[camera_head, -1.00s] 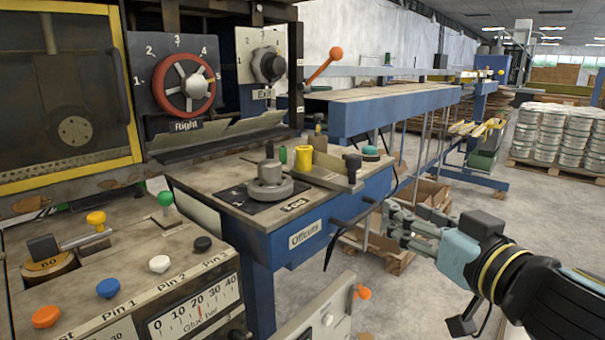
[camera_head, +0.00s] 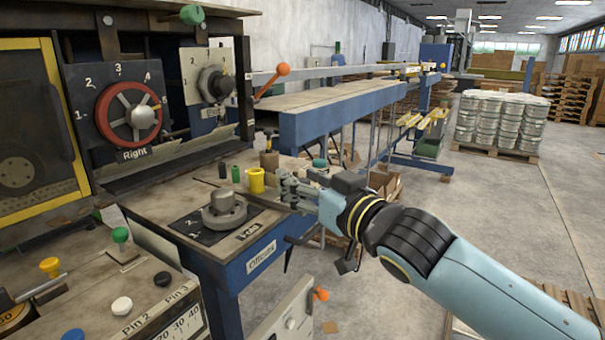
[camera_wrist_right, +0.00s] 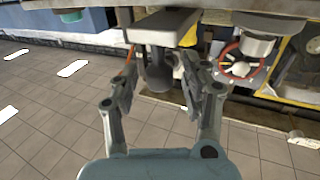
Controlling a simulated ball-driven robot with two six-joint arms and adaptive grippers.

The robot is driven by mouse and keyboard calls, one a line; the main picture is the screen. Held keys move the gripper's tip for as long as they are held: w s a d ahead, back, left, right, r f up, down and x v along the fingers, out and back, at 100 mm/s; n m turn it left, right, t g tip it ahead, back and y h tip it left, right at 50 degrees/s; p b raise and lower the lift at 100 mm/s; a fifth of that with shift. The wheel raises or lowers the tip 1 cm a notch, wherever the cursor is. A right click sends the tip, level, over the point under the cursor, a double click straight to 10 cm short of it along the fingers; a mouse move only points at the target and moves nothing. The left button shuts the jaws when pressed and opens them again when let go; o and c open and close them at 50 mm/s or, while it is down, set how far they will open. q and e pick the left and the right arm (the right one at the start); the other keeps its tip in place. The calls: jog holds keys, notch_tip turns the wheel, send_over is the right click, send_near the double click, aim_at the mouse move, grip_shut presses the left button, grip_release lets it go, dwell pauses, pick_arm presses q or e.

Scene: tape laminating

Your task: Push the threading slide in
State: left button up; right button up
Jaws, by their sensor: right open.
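What I take to be the threading slide (camera_wrist_right: 160,27) is a pale flat bar with a dark rounded knob (camera_wrist_right: 157,74), seen upside down in the right wrist view. My right gripper (camera_wrist_right: 158,88) is open, with a finger on each side of the knob. I cannot tell whether either finger touches it. In the head view my right gripper (camera_head: 291,188) is at the right edge of the worktable (camera_head: 165,205) and hides the knob and much of the slide. My left gripper is not in view.
A round grey metal hub (camera_head: 224,209) on a black plate and a yellow cup (camera_head: 256,180) stand left of the gripper. The red Right handwheel (camera_head: 128,113) and an orange-knobbed lever (camera_head: 283,69) are behind. Open floor lies to the right.

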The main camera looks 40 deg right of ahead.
grip_shut()
jog(key=shift+w, duration=0.1)
jog(key=shift+w+f, duration=0.15)
dwell(0.6)
